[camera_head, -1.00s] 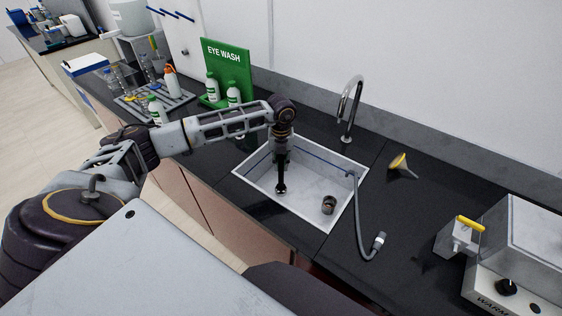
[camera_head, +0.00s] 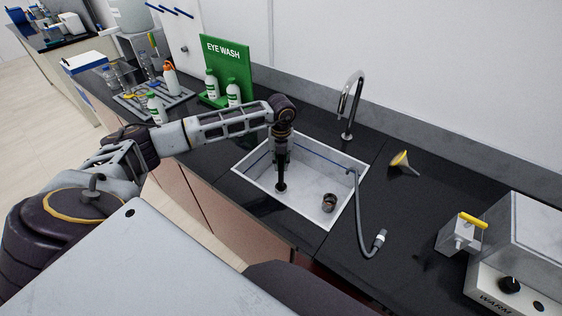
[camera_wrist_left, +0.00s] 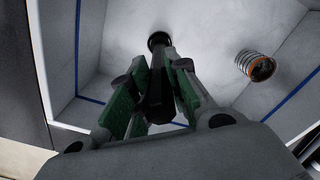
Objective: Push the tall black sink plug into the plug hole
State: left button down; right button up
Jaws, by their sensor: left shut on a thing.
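My left gripper (camera_head: 281,170) reaches down into the white sink (camera_head: 310,214), in its left half. It is shut on the tall black sink plug (camera_head: 281,185), whose lower end shows below the fingers. In the left wrist view the green-padded fingers (camera_wrist_left: 155,95) close around the plug's dark stem (camera_wrist_left: 159,84). The stem runs down to a round black end (camera_wrist_left: 158,40) at or close to the sink floor; I cannot tell whether it touches. The plug hole is not seen apart from this black end. My right gripper is not in view.
A small ribbed cup-like piece (camera_head: 329,203) lies in the sink to the right of the plug. A grey hose (camera_head: 361,220) hangs over the sink's right rim. The tap (camera_head: 350,105) stands behind. A yellow funnel (camera_head: 401,162) lies on the counter at right.

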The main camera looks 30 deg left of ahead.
pick_arm(q)
jog(key=shift+f, duration=0.15)
jog(key=c, duration=1.3)
grip_release()
jog(key=shift+r, duration=6.05)
jog(key=shift+r, duration=0.1)
notch_tip(320, 180, up, 9)
jog(key=p, duration=0.9)
jog(key=shift+r+p, duration=0.45)
jog(key=shift+p, duration=0.1)
jog(key=shift+f, duration=0.1)
